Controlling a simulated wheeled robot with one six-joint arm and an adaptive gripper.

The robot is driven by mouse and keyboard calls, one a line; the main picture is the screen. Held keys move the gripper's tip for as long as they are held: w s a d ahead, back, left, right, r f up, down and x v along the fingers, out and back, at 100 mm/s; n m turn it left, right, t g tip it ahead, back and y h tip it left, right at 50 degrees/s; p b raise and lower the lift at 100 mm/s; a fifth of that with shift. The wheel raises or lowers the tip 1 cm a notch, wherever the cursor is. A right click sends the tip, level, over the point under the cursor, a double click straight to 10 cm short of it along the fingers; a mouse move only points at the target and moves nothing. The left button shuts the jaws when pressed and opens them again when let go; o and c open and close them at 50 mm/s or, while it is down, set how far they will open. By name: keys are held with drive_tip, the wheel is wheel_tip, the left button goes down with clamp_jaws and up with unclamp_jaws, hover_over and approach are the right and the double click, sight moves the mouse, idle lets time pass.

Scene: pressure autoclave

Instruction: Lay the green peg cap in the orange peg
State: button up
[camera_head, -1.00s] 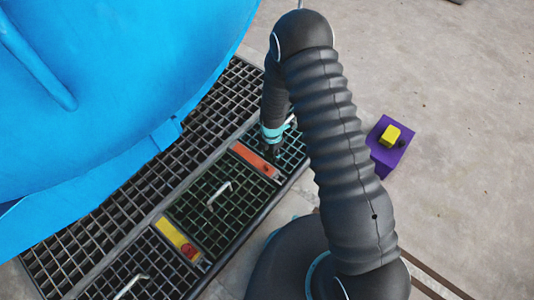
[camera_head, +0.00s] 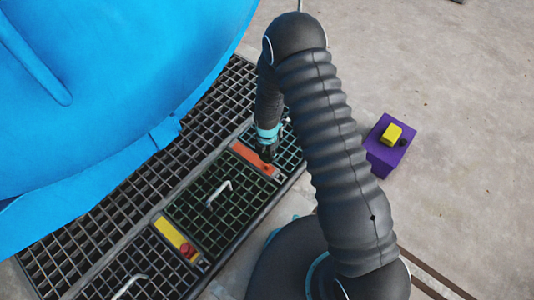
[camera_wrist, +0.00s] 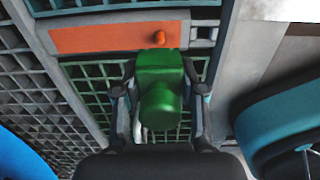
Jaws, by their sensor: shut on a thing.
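The green peg cap (camera_wrist: 160,74) is held between the two fingers of my gripper (camera_wrist: 160,92) in the wrist view. The orange peg (camera_wrist: 159,37) is a small upright stub near the right end of an orange plate (camera_wrist: 100,39). It shows just beyond the cap, apart from it in the picture. In the head view my gripper (camera_head: 267,152) is over the orange plate (camera_head: 252,157), and the cap and the orange peg cannot be made out there.
A yellow plate (camera_head: 170,233) with a red peg (camera_head: 187,250) lies on the grating at lower left. A purple box (camera_head: 383,158) with a yellow block (camera_head: 391,134) stands on the concrete at right. The large blue vessel (camera_head: 110,80) fills the upper left.

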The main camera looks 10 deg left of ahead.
sight(267, 160)
drive_tip(key=shift+f+b, duration=1.65)
drive_tip(key=shift+f, duration=0.7)
drive_tip(key=shift+f+b, duration=1.95)
drive_tip(key=shift+b, duration=0.15)
idle(0.5)
drive_tip(key=o, duration=1.2)
wheel_tip(267, 160, up, 12)
drive_tip(key=shift+r, duration=0.1)
idle(0.3)
